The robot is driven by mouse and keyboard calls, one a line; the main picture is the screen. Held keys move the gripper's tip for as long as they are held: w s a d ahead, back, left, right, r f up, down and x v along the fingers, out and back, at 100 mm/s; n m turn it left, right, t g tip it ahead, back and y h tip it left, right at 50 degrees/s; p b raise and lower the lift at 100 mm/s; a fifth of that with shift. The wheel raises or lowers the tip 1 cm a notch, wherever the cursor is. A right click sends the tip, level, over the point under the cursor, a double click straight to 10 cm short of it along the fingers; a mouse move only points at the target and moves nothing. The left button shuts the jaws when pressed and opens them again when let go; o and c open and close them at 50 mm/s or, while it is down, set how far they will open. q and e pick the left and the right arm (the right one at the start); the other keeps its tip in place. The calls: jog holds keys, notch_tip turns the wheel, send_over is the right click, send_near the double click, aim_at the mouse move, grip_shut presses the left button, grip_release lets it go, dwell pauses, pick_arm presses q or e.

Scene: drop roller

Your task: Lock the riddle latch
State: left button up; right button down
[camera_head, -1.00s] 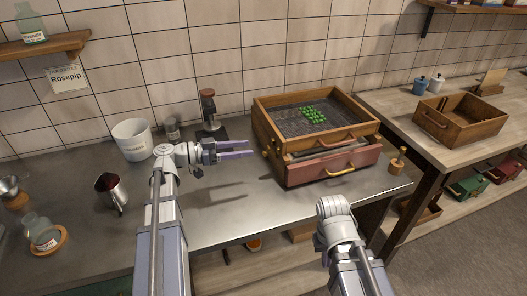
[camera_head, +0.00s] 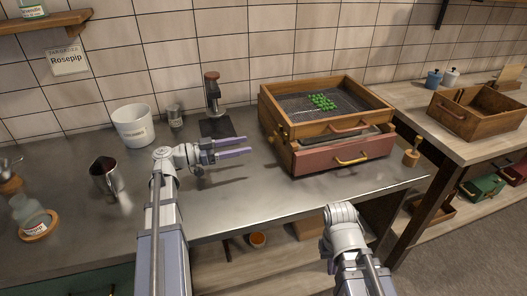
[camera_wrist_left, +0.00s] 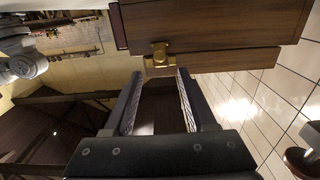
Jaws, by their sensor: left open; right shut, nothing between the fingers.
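The riddle is a wooden tray with a wire mesh (camera_head: 290,101) and several green pieces (camera_head: 322,102) on it, set on top of a wooden box. A brass latch (camera_head: 279,132) is on its left side. It shows close up in the left wrist view (camera_wrist_left: 160,54), where the metal spans the joint between two wooden parts. My left gripper (camera_head: 247,145) is open and empty, left of the latch and apart from it. In the left wrist view its fingertips (camera_wrist_left: 160,74) lie either side of the latch's line. My right arm is in front of the bench; its gripper fingers are hidden.
A red drawer front (camera_head: 345,156) with a yellow handle is below the riddle. A white pot (camera_head: 133,126), a metal jug (camera_head: 107,177) and a dark stand (camera_head: 213,95) are on the left bench. An open wooden crate (camera_head: 470,113) is on the right bench. The bench between gripper and box is clear.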

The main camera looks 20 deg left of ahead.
pick_arm(q)
jog(key=x, duration=0.7)
jog(key=shift+w+d+p, duration=0.15)
jog(key=shift+d+p, duration=0.1)
jog(key=shift+p, duration=0.15)
grip_shut()
